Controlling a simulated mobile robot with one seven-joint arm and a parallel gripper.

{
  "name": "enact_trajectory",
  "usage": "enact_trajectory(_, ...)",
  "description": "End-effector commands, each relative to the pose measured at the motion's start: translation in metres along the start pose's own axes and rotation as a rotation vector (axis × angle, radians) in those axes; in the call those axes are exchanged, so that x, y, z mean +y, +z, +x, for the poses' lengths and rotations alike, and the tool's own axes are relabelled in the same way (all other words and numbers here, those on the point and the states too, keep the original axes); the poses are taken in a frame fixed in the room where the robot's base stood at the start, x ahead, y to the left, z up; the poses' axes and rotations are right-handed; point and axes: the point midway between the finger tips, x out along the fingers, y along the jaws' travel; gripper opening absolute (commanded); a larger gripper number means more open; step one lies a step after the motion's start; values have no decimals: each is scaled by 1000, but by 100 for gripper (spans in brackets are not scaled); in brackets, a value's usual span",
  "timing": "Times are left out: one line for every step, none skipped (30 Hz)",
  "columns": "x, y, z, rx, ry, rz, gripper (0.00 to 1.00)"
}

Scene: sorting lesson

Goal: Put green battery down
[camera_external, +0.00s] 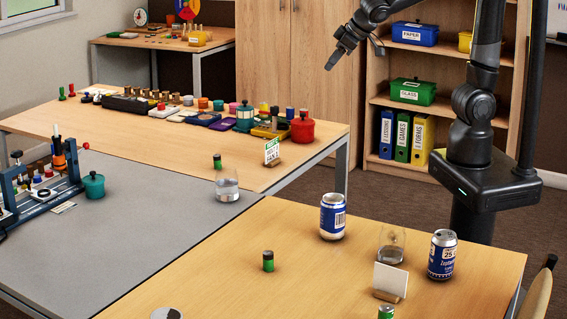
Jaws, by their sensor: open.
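A small green battery with a dark top (268,262) stands upright on the near wooden table (215,275). Another green battery (217,161) stands on the far wooden table's near edge. A third green one with a pale top (386,313) is cut off by the bottom edge of the picture. My gripper (329,66) is open, high in the air in front of the wooden cabinet, well apart from all the batteries. I see nothing held in it.
Two blue-and-white cans (333,217) (442,255), a glass (392,246) and a white card in a wooden holder (391,279) stand on the near table. A grey table (150,210) carries a blue rack (42,195) and a teal pot (94,186). The near table's left half is mostly clear.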

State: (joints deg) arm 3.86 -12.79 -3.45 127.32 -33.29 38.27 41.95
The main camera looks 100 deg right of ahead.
Motion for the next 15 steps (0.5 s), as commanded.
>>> enact_trajectory(0,14,-17,-9,-28,-21,45)
enact_trajectory(-1,24,-26,-19,-44,-40,45)
enact_trajectory(-2,36,-37,-30,-68,-65,45)
enact_trajectory(-2,46,-45,-39,-87,-85,45)
enact_trajectory(-3,56,-53,-47,-106,-104,45)
enact_trajectory(-4,68,-63,-57,-135,-131,45)
enact_trajectory(-5,79,-70,-65,-156,-152,45)
enact_trajectory(-6,88,-77,-70,-178,-173,45)
enact_trajectory(-8,102,-85,-78,-207,-202,45)
enact_trajectory(-9,111,-92,-81,-230,-223,45)
enact_trajectory(-10,120,-97,-86,-251,-245,45)
enact_trajectory(-12,131,-104,-89,-278,-270,45)
enact_trajectory(-13,139,-108,-93,-297,-288,45)
enact_trajectory(-14,145,-112,-95,-315,-304,45)
enact_trajectory(-15,153,-116,-95,-335,-324,45)
